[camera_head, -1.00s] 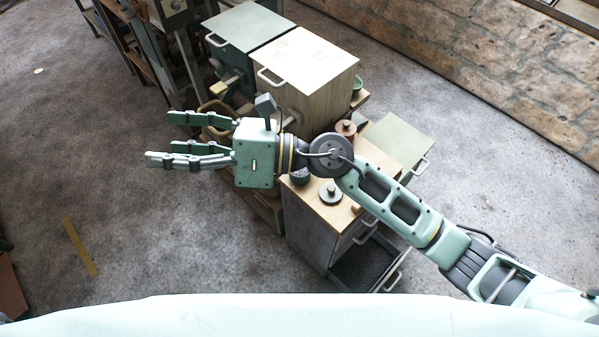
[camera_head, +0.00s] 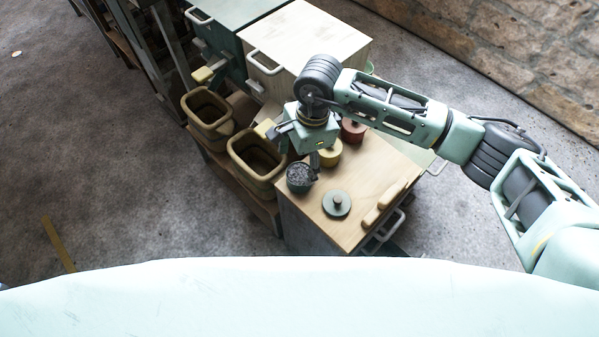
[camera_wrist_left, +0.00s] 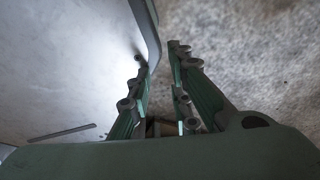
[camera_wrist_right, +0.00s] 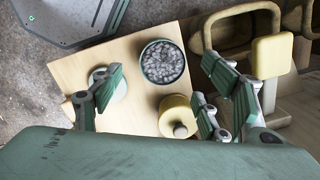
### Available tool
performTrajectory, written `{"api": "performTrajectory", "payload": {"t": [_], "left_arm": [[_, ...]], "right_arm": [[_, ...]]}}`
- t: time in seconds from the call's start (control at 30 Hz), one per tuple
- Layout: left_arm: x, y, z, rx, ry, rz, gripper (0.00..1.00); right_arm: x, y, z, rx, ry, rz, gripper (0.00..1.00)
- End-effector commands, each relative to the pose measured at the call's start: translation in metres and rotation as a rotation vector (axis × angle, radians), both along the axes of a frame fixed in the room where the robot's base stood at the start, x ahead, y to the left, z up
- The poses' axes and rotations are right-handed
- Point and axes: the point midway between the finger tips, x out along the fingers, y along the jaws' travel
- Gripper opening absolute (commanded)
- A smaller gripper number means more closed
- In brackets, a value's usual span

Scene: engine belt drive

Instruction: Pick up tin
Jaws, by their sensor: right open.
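A dark green open tin (camera_head: 300,180) filled with grey bits stands at the near left corner of a wooden cabinet top. It also shows in the right wrist view (camera_wrist_right: 162,64). A green lid with a knob (camera_head: 336,204) lies beside it. A yellow lidded tin (camera_head: 330,153) and a red lidded tin (camera_head: 353,130) stand behind. My right gripper (camera_head: 299,150) is open and empty, pointing down above the tins. In the right wrist view, the open tin shows beyond the gap between its fingers, apart from them. My left gripper (camera_wrist_left: 157,53) shows only in its wrist view, open and empty.
Two brown bins (camera_head: 256,158) stand left of the cabinet top (camera_head: 375,172). A pale cabinet (camera_head: 310,45) and a dark green one rise behind. Small wooden pieces (camera_head: 378,208) lie along the cabinet top's right edge.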

Motion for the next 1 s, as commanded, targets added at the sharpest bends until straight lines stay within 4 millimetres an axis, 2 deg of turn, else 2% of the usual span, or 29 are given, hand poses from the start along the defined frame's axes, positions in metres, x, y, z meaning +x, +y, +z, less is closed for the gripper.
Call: {"api": "performTrajectory", "payload": {"t": [0.03, 0.1, 0.23, 0.43, 0.6, 0.73, 0.9, 1.0], "left_arm": [[-0.016, 0.001, -0.005, 0.002, 0.024, 0.0, 0.18], [-0.032, 0.002, -0.005, 0.005, 0.049, 0.0, 0.18], [-0.045, 0.003, -0.003, 0.007, 0.067, -0.001, 0.18], [-0.038, 0.002, 0.006, 0.004, 0.055, -0.001, 0.18], [-0.021, 0.0, 0.009, 0.001, 0.029, -0.001, 0.18], [-0.013, -0.001, 0.009, 0.0, 0.018, -0.001, 0.18], [-0.017, 0.0, 0.009, 0.0, 0.025, -0.001, 0.18], [-0.023, 0.0, 0.008, 0.001, 0.033, -0.001, 0.18]], "right_arm": [[0.0, 0.0, -0.006, -0.001, 0.001, -0.001, 0.69], [-0.001, 0.001, -0.011, -0.001, 0.002, -0.001, 0.69], [-0.002, 0.002, -0.025, 0.0, 0.003, -0.003, 0.69], [-0.003, 0.003, -0.051, -0.001, 0.005, -0.003, 0.69], [-0.003, 0.005, -0.074, 0.002, 0.002, -0.002, 0.69], [-0.003, 0.006, -0.079, 0.002, 0.0, -0.001, 0.69], [-0.003, 0.006, -0.08, 0.002, 0.0, -0.001, 0.69], [-0.002, 0.006, -0.079, 0.002, 0.0, -0.001, 0.6]]}}
